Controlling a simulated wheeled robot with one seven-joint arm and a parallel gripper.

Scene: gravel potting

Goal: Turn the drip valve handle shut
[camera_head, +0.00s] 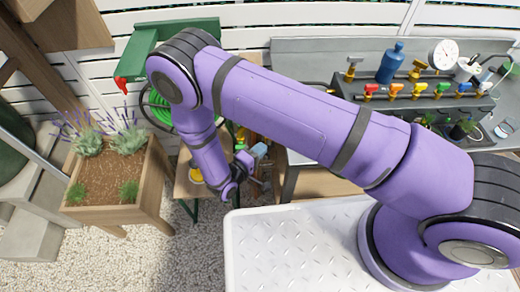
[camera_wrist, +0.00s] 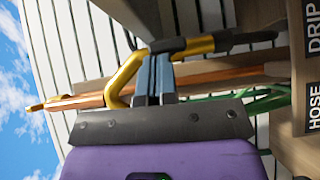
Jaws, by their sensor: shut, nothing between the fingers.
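In the wrist view my gripper (camera_wrist: 155,75) is shut and empty, its two grey-blue fingers side by side. A bent golden pipe or lever (camera_wrist: 128,72) with black sections (camera_wrist: 240,38) passes just beyond the fingertips. I cannot tell whether they touch it. A DRIP sign (camera_wrist: 312,28) is cut off at the right edge, above a HOSE sign (camera_wrist: 314,115). Which part is the drip valve handle is not certain. In the head view my gripper (camera_head: 258,151) is small, low beside the wooden stand, and the valve there is not clear.
A copper pipe (camera_wrist: 75,101) and a green hose (camera_wrist: 235,106) run behind the fingers. In the head view a wooden planter (camera_head: 112,212) with lavender stands left, a green hose reel (camera_head: 158,105) behind my arm, and a bench with colored valves (camera_head: 417,90) at the right.

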